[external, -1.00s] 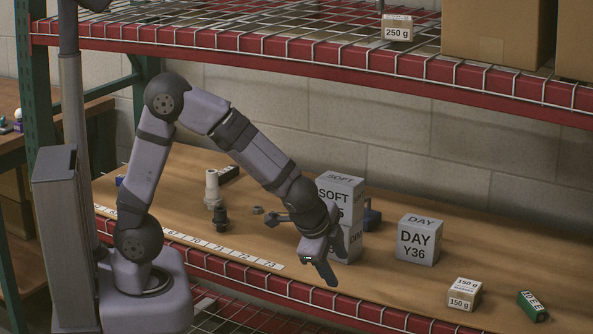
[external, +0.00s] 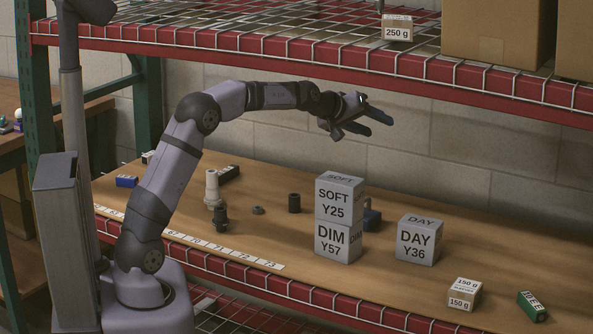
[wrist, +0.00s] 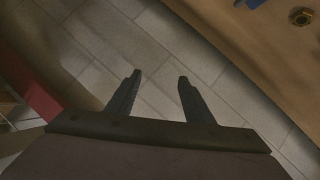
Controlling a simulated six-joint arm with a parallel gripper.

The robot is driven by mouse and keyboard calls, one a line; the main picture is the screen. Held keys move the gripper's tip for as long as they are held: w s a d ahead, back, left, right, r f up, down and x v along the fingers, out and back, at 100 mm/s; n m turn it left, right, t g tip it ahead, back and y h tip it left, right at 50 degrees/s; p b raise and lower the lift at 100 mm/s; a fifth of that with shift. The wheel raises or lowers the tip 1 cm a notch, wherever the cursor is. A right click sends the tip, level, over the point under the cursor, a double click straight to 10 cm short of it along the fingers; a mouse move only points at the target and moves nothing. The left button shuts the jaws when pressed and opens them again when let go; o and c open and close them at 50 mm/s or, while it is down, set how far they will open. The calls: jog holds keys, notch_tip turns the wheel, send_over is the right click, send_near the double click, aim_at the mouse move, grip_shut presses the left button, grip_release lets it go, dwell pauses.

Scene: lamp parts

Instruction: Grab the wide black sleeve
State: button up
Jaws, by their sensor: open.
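A short black cylinder (external: 294,203), which looks like the wide black sleeve, stands upright on the wooden shelf board behind and left of the stacked grey blocks. A narrower dark stepped fitting (external: 220,218) stands further left, and a small dark ring (external: 258,210) lies between them. My gripper (external: 377,125) is open and empty, raised above the board and pointing right. It is high above and to the right of the black cylinder. In the wrist view the two fingers (wrist: 160,76) are spread with nothing between them. The cylinder is not recognisable in that view.
Grey blocks SOFT (external: 340,203) on DIM (external: 338,242) form a stack below my gripper, with a DAY block (external: 418,241) to the right. A cream part (external: 212,188) stands at left. The upper rack's red beam (external: 300,63) runs above.

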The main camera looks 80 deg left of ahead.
jog(key=s+a+f+n+g+h, duration=0.1)
jog(key=s+a+f+n, duration=0.25)
jog(key=f, duration=0.25)
jog(key=s+a+f+n+g+h, duration=0.2)
jog(key=s+a+f+n, duration=0.15)
jog(key=s+f, duration=0.2)
jog(key=n+t+h+b, duration=0.25)
jog(key=n+t, duration=0.25)
jog(key=n, duration=1.1)
send_over(294, 201)
jog(key=s+a+p, duration=0.1)
jog(key=s+a, duration=0.1)
jog(key=s, duration=0.2)
notch_tip(294, 201, down, 4)
jog(key=shift+h, duration=0.25)
jog(key=shift+d+f+b, duration=0.15)
jog(key=shift+f+b, duration=0.2)
jog(key=shift+f, duration=3.25)
jog(key=shift+x, duration=2.5)
jog(key=c, duration=1.1)
